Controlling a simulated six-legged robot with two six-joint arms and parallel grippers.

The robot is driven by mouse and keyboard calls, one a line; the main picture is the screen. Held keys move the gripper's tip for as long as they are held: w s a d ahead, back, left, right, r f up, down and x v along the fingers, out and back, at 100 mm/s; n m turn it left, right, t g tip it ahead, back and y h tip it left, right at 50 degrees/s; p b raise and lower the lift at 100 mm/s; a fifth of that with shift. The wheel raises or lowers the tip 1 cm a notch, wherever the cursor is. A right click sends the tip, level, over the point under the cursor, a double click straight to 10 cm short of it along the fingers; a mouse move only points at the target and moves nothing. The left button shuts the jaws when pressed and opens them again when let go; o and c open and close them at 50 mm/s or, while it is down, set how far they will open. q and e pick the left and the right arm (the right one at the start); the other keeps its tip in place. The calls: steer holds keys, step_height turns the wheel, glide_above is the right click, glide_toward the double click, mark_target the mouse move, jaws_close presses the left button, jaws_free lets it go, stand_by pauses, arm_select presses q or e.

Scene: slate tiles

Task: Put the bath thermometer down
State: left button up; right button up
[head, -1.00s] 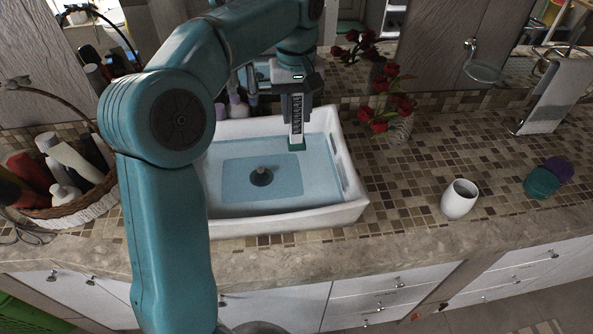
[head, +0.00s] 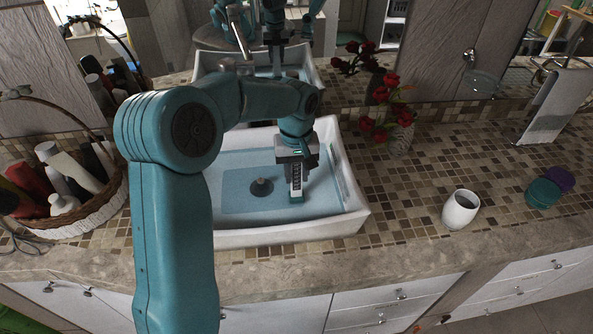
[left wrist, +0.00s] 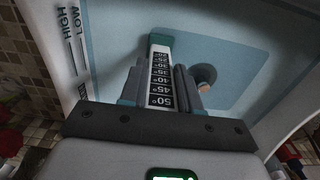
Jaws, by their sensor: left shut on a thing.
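The bath thermometer (head: 297,183) is a slim white stick with a dark number scale and a green end. My left gripper (head: 294,180) is shut on it and holds it end-down inside the basin (head: 350,221). The thermometer's lower end is low over the pale blue basin floor; I cannot tell if it touches. In the left wrist view the thermometer (left wrist: 160,75) sits between the two fingers of the gripper (left wrist: 160,85), with its scale facing the camera. My right gripper does not show.
A dark drain plug (head: 262,187) stands left of the thermometer. A white cup (head: 461,209), teal and purple round items (head: 543,193) and a vase of red flowers (head: 398,138) stand right of the basin. A wicker basket of bottles (head: 95,213) is at the left. Tiled counter between is clear.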

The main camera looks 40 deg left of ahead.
arm_select(q)
steer(key=shift+w+f, duration=0.1)
steer(key=shift+f, duration=0.1)
steer(key=o, duration=1)
steer(key=shift+o, duration=0.2)
steer(key=shift+r, duration=0.2)
step_height(320, 180, up, 12)
steer(key=shift+f, duration=0.25)
steer(key=shift+r, duration=0.3)
steer(key=shift+f, duration=0.1)
